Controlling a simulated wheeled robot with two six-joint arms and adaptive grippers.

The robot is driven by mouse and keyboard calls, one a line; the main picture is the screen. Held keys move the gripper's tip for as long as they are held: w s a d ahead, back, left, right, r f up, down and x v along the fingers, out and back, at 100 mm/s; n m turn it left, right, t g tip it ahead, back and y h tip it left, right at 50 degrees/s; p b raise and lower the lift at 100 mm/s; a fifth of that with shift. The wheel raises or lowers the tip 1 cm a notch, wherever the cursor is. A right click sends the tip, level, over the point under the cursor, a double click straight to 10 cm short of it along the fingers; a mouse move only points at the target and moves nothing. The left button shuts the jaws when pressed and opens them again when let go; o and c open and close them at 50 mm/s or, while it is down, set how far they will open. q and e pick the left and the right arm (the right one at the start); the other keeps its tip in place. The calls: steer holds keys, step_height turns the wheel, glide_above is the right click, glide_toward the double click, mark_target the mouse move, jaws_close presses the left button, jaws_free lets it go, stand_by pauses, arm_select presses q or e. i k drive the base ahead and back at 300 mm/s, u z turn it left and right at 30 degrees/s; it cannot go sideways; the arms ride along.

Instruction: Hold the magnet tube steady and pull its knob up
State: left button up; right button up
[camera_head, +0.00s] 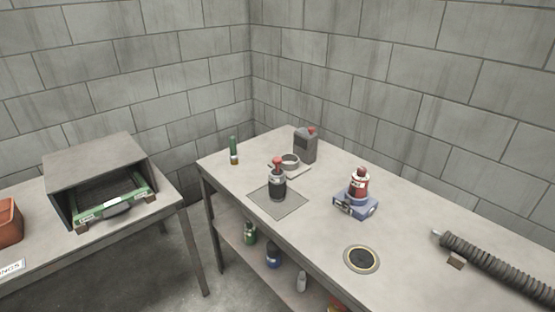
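A dark upright cylinder with a pale band and a red knob-like top (277,180) stands on a grey square mat (291,208) near the table's left edge. It looks like the magnet tube, but I cannot tell for certain. Its red top appears to sit close above the body. Neither of my grippers shows in the head view, and nothing touches the cylinder.
Behind it are a round metal dish (290,160) and a grey can (305,146). Right of it stands a red bottle on a blue base (354,206). A round disc (361,259) and a ribbed hose (490,262) lie further right. The front tabletop is mostly clear.

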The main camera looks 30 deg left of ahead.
mark_target(276, 161)
steer(key=u, duration=2.45)
steer(key=i, duration=2)
steer(key=z, duration=3.1)
steer(key=k, duration=0.5)
steer(key=u, duration=0.1)
